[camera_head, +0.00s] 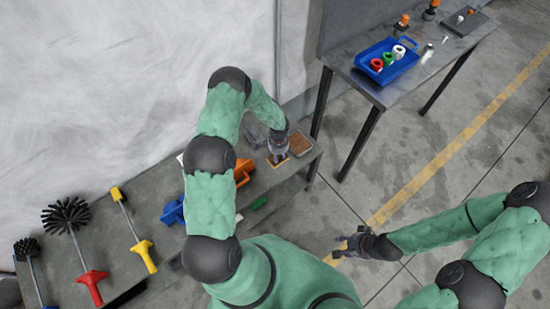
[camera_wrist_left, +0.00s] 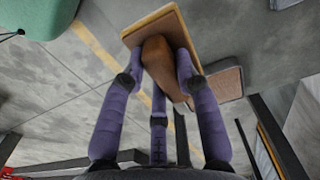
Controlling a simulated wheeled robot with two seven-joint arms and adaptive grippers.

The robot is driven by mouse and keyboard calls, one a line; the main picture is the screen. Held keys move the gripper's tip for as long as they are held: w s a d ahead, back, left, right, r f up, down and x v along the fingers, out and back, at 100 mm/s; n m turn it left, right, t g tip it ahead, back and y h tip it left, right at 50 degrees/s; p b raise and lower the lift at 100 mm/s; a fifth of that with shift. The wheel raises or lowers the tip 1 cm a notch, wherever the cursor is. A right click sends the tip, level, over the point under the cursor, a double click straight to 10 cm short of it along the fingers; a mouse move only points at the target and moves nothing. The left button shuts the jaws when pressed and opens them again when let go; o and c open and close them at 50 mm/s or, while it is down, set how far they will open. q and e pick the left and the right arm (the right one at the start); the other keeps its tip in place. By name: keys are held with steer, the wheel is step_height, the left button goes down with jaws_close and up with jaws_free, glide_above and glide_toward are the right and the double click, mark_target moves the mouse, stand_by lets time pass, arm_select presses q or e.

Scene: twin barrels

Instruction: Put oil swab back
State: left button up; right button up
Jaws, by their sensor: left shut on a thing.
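The oil swab looks like a flat tan-edged pad with a brown wooden handle (camera_wrist_left: 158,55) in the left wrist view. My left gripper (camera_wrist_left: 158,75) is shut on that handle. In the head view, my left gripper (camera_head: 279,153) is over the far right end of the bench, with the swab's tan edge (camera_head: 277,163) showing below it. A shallow brown-filled tray (camera_head: 300,143) lies just right of it; it also shows beside the swab in the left wrist view (camera_wrist_left: 226,83). My right gripper (camera_head: 350,245) hangs over the floor with its fingers apart, empty.
On the grey bench (camera_head: 325,148) are an orange object (camera_head: 243,172), a blue object (camera_head: 173,211) and a green block (camera_head: 259,203). Several brushes, including a yellow-handled one (camera_head: 143,255), lie left. A separate table holds a blue bin (camera_head: 387,62). Open floor lies right.

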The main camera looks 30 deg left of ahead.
arm_select(q)
steer(key=f, duration=0.1)
steer(key=w+a+f, duration=0.1)
steer(key=a+f, duration=0.1)
steer(key=shift+w+a+f+b, duration=0.25)
steer(key=shift+w+f+b, duration=0.05)
steer(key=shift+w+b, duration=0.05)
step_height(320, 180, down, 3)
steer(key=shift+a+f+b, duration=0.1)
steer(key=shift+b, duration=0.45)
steer(key=shift+c, duration=0.4)
steer(key=o, duration=1.1)
